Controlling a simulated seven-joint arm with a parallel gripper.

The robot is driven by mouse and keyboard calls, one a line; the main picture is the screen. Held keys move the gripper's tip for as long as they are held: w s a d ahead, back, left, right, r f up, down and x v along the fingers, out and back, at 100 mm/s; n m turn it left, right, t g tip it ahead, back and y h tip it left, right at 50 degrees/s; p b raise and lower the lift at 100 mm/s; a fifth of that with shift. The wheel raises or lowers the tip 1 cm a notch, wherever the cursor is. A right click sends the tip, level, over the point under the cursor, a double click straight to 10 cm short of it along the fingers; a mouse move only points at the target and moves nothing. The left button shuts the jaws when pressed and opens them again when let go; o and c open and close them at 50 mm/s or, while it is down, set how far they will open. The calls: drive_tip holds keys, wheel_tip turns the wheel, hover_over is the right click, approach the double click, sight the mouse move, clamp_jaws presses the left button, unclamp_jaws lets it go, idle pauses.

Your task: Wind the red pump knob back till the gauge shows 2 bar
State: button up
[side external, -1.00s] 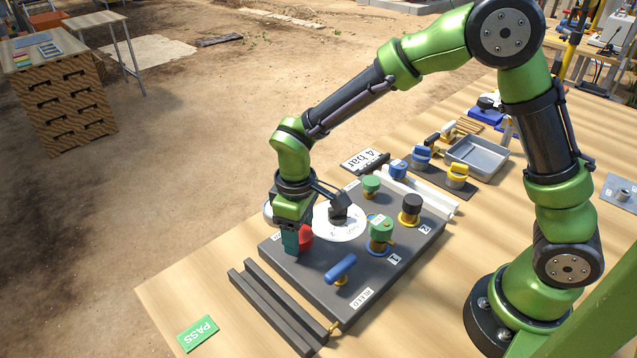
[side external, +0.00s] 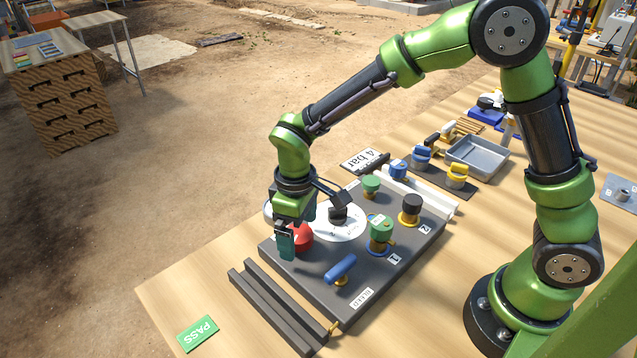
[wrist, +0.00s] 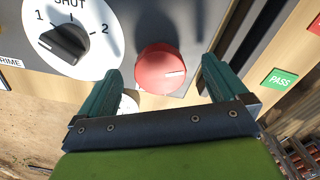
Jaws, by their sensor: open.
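The red pump knob (wrist: 160,68) is round with a short pale line pointing right in the wrist view. It also shows in the side view (side external: 303,238), partly behind a finger. My gripper (wrist: 161,72) is open, its teal fingers on either side of the knob with gaps visible. In the side view my gripper (side external: 288,245) is low over the panel's near left corner. A white disc (side external: 268,211) behind my gripper may be the gauge; it is mostly hidden and no reading shows. A card (side external: 365,160) reads "4 bar".
The dark panel (side external: 325,285) carries a white dial with a black pointer (wrist: 67,40), green knobs (side external: 381,228), a black knob (side external: 411,204) and a blue bleed lever (side external: 341,268). A dark rail (side external: 280,310) and green PASS card (side external: 198,333) lie in front.

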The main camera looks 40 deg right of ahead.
drive_tip(key=shift+r, duration=3.2)
wheel_tip(320, 180, up, 16)
drive_tip(key=s+d+f+m+t+y, duration=0.2)
drive_tip(key=s+d+f+m+t, duration=0.2)
drive_tip(key=s+d+m+t, duration=0.3)
drive_tip(key=s+d+m, duration=0.2)
drive_tip(key=s+d, duration=0.3)
drive_tip(key=s, duration=0.2)
drive_tip(key=shift+s+d, duration=0.2)
drive_tip(key=shift+d, duration=0.15)
drive_tip(key=shift+c, duration=0.5)
